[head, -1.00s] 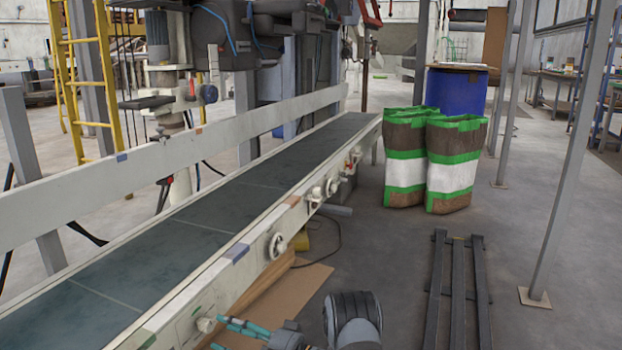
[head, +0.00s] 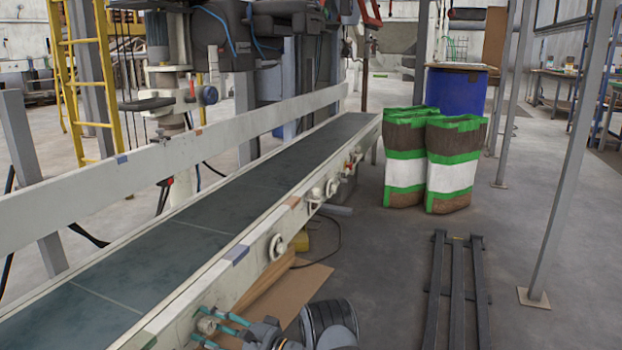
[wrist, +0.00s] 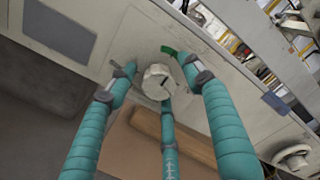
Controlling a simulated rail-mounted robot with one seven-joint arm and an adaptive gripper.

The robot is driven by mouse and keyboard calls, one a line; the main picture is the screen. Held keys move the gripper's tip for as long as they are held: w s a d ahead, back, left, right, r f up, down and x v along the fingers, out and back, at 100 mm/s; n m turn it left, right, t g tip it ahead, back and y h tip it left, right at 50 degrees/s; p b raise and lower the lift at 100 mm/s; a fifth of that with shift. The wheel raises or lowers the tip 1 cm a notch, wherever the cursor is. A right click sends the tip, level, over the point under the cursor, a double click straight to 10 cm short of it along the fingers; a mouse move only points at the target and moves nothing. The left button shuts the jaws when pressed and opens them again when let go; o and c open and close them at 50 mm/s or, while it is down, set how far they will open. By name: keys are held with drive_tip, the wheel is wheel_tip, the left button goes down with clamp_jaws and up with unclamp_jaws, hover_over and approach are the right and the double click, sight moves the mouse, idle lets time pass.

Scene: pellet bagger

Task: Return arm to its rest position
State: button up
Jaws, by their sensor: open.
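My gripper (head: 206,326) has teal ribbed fingers and is at the near side wall of the conveyor (head: 185,317), low in the head view. Its fingers are open and spread around a round, pale knob (wrist: 157,82) on that wall. In the wrist view two fingertips lie left and right of the knob, and the third finger comes up from below it. I cannot tell whether any finger touches the knob. My dark wrist and arm show at the bottom edge of the head view.
A handwheel (head: 277,247) and several valves line the conveyor's side. Cardboard (head: 290,290) lies on the floor beneath. Two bags (head: 451,175) stand before a blue drum (head: 456,92). Dark rails (head: 458,290) lie on the floor at right, near a grey post (head: 570,150).

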drive_tip(key=m, duration=0.4)
drive_tip(key=shift+s+a+r+p, duration=0.1)
drive_tip(key=shift+p, duration=0.3)
drive_tip(key=m, duration=0.7)
drive_tip(key=shift+m, duration=0.4)
drive_tip(key=m, duration=0.3)
drive_tip(key=shift+m, duration=0.4)
drive_tip(key=shift+d+p, duration=0.3)
drive_tip(key=shift+d, duration=0.05)
drive_tip(key=shift+s+d, duration=0.2)
drive_tip(key=shift+d, duration=0.1)
